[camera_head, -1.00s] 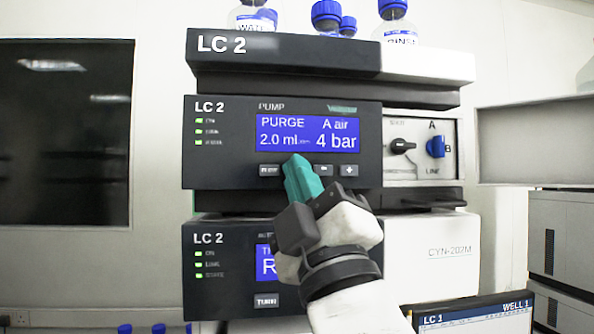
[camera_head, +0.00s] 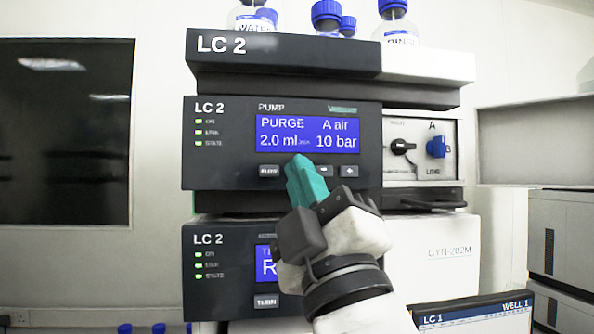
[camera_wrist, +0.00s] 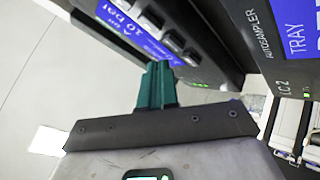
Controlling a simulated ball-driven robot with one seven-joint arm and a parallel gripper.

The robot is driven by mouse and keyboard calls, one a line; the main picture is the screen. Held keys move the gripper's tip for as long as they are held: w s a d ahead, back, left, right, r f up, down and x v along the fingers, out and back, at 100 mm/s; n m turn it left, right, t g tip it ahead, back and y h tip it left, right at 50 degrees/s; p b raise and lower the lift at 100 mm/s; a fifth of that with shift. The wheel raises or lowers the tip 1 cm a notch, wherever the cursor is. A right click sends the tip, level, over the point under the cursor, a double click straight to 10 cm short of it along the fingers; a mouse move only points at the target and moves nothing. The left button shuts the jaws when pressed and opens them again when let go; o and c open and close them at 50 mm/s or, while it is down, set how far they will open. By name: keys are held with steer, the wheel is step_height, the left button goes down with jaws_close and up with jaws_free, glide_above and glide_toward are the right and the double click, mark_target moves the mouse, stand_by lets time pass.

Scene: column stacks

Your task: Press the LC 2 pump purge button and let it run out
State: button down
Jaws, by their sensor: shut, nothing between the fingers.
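The LC 2 pump (camera_head: 225,170) is a dark panel in the middle of the stack. Its blue display (camera_head: 307,133) reads PURGE, A air, 2.0 ml and 10 bar. A row of small grey buttons lies below it: a left labelled button (camera_head: 269,171), a minus button (camera_head: 325,171) and a plus button (camera_head: 349,171). My gripper (camera_head: 299,163) is shut and empty, its teal fingertips in front of the row, hiding the part between the left and minus buttons. In the wrist view the fingertips (camera_wrist: 158,67) are close to the buttons (camera_wrist: 172,41); I cannot tell whether they touch.
The LC 2 autosampler (camera_head: 215,290) sits below the pump. A valve panel with a black knob and a blue knob (camera_head: 436,147) is at the right. Bottles (camera_head: 327,15) stand on top. An LC 1 screen (camera_head: 470,318) is at the lower right.

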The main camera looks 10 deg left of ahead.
steer(key=s, duration=0.2)
steer(key=s+d, duration=0.1)
steer(key=s, duration=0.1)
steer(key=shift+s+d+p, duration=0.15)
steer(key=shift+s+p, duration=0.2)
steer(key=shift+p, duration=0.05)
stand_by(0.5)
